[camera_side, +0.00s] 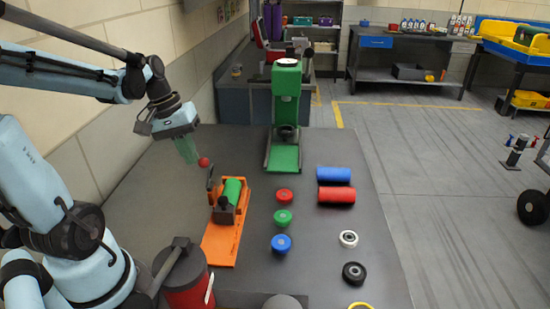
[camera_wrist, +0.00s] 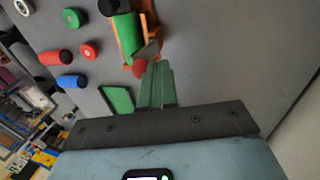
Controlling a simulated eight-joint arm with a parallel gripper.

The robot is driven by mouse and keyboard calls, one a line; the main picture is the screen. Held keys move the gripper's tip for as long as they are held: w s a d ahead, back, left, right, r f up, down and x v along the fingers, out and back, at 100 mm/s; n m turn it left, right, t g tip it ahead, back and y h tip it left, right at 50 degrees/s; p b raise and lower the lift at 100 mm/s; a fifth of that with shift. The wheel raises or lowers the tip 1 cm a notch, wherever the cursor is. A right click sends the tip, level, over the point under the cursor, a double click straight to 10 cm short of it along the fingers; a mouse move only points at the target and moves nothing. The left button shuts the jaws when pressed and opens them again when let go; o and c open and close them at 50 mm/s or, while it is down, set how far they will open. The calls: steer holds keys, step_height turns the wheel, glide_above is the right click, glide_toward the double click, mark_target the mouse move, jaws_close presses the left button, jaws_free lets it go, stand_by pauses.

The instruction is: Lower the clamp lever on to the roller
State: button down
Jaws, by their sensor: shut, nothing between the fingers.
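The clamp lever (camera_side: 210,182) stands raised, its dark arm topped by a red ball knob (camera_side: 204,162). The knob also shows in the wrist view (camera_wrist: 139,69). A green roller (camera_side: 232,190) lies in the orange clamp fixture (camera_side: 219,246), to the right of the lever; the roller also shows in the wrist view (camera_wrist: 126,34). My gripper (camera_side: 193,161), with green fingers, is shut and empty, just left of the knob at about its height. In the wrist view the fingertips (camera_wrist: 161,64) appear right beside the knob; I cannot tell whether they touch it.
Red, green and blue caps (camera_side: 283,218) stand in a row right of the fixture. A blue roller (camera_side: 333,174) and a red roller (camera_side: 336,195) lie farther right. A green press stand (camera_side: 285,110) rises behind. A red canister (camera_side: 187,285) stands in front.

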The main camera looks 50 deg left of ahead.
steer(key=shift+w+d+r+g+y, duration=0.2)
steer(key=shift+w+d+g+y, duration=0.3)
steer(key=shift+d, duration=0.05)
steer(key=shift+w+d+r+g+y, duration=0.15)
steer(key=shift+w+d+g+y, duration=0.35)
steer(key=w+d, duration=0.1)
steer(key=w+d+f, duration=0.1)
steer(key=w+d, duration=0.2)
steer(key=w, duration=0.1)
steer(key=shift+d+f, duration=0.35)
steer(key=shift+d, duration=0.05)
steer(key=shift+w+d+f, duration=0.45)
steer(key=shift+d+f, duration=0.05)
steer(key=shift+f, duration=0.15)
steer(key=shift+w+d+f, duration=0.4)
steer(key=shift+d+f, duration=0.05)
steer(key=shift+f, duration=0.15)
steer(key=shift+w+f, duration=0.1)
steer(key=w+d+r, duration=0.5)
steer(key=d+r, duration=0.1)
steer(key=r, duration=0.3)
steer(key=shift+w+r, duration=0.2)
